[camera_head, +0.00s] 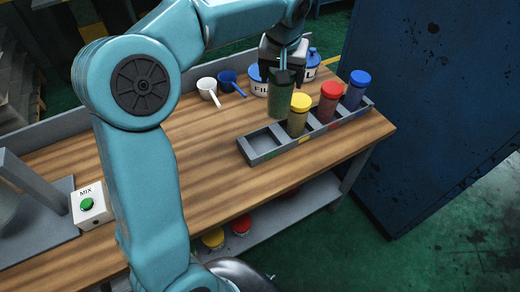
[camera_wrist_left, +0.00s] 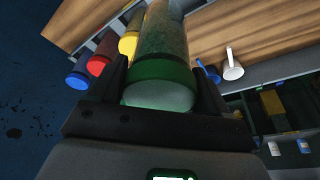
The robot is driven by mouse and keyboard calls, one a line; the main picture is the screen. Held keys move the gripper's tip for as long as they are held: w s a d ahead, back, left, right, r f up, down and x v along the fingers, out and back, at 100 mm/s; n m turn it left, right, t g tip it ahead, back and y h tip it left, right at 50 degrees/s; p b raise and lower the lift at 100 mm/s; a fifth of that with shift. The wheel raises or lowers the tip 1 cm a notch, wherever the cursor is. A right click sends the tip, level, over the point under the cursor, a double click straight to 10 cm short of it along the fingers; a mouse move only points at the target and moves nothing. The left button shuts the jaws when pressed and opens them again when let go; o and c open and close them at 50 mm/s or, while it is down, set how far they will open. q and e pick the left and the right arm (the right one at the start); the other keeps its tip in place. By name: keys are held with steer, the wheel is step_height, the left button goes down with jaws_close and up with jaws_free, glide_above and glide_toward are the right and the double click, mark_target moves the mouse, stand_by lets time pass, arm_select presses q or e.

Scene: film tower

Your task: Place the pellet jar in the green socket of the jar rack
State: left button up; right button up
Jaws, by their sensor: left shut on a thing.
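The pellet jar (camera_head: 281,98), a dark green jar, is held upright in my left gripper (camera_head: 284,68). In the left wrist view the jar (camera_wrist_left: 163,45) with its green-rimmed lid sits between the two black fingers (camera_wrist_left: 160,95). The grey jar rack (camera_head: 247,153) stands at the right part of the wooden table. Its leftmost socket, with a green mark on the front, is empty. The other sockets hold a yellow-lidded jar (camera_head: 299,118), a red-lidded jar (camera_head: 328,104) and a blue-lidded jar (camera_head: 356,90). The held jar appears above or behind the rack, near the yellow-lidded jar. My right gripper does not show.
A white MIX box (camera_head: 90,206) with a green button is at left. A dark blue wall (camera_head: 440,90) rises at right. The table (camera_head: 200,165) left of the rack is clear.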

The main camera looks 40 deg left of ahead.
arm_select(q)
steer(key=s+a+r+n, duration=0.2)
steer(key=a, duration=0.2)
step_height(320, 180, down, 19)
steer(key=b, duration=0.2)
steer(key=shift+w+a+b, duration=0.15)
steer(key=shift+w+b, duration=0.15)
steer(key=shift+b, duration=0.1)
steer(key=o, duration=1.2)
steer(key=shift+o, duration=0.2)
steer(key=shift+r, duration=0.15)
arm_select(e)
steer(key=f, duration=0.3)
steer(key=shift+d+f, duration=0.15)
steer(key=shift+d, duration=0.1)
arm_select(q)
steer(key=v, duration=1.2)
